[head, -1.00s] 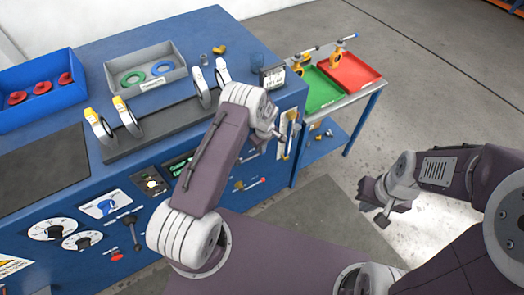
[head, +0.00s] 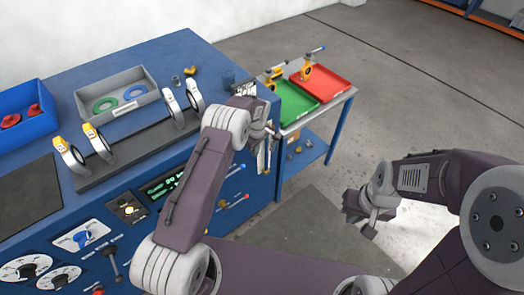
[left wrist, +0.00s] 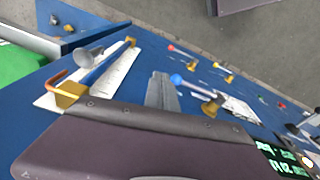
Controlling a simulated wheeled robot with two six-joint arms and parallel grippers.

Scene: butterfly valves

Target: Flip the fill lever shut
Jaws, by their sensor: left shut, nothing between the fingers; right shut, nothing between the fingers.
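Small levers with coloured tips sit on the blue bench's front panel; I cannot read which is the fill lever. In the head view a blue-tipped lever (head: 240,168) and a red-tipped lever (head: 245,196) show right of my left arm. My right gripper (head: 361,222) is shut and empty over the floor.
A white plate (left wrist: 118,72) with a larger blue-handled brass valve is left of the fingers in the wrist view. Dials and knobs fill the panel's left part.

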